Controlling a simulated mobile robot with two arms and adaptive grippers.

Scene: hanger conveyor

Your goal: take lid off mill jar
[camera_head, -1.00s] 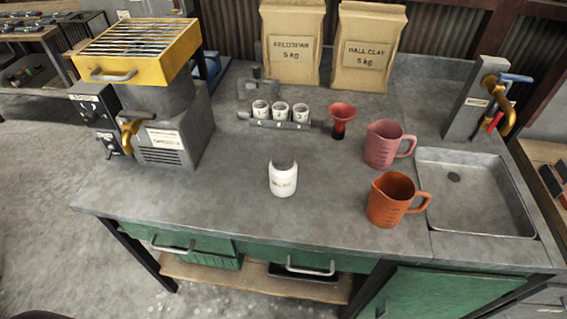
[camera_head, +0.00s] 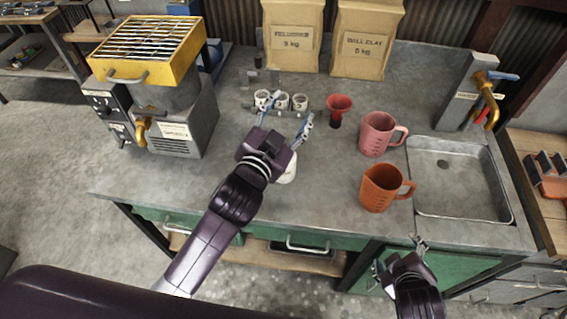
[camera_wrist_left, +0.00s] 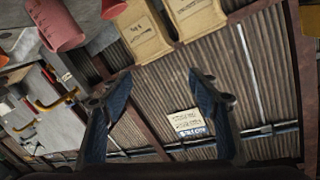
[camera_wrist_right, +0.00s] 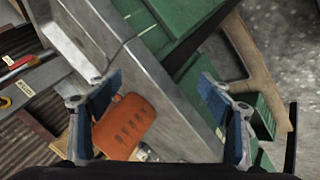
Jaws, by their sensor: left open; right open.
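The white mill jar (camera_head: 289,169) stands on the grey worktop (camera_head: 330,220), mostly hidden behind my left gripper in the head view. Its lid cannot be made out now. My left gripper (camera_head: 287,122) is open and empty, with its fingers reaching past the jar toward the back of the worktop. In the left wrist view its fingers (camera_wrist_left: 160,105) are apart with nothing between them. My right gripper (camera_head: 398,252) is open and empty in front of the worktop's front edge, below the orange jug. In the right wrist view its fingers (camera_wrist_right: 160,105) are wide apart.
An orange jug (camera_head: 380,190) and a pink jug (camera_head: 376,136) stand right of the jar, beside the sink (camera_head: 455,205). A red funnel (camera_head: 338,108) and small white cups (camera_head: 299,102) stand behind. A yellow-topped machine (camera_head: 150,62) is at left. The worktop's left front is clear.

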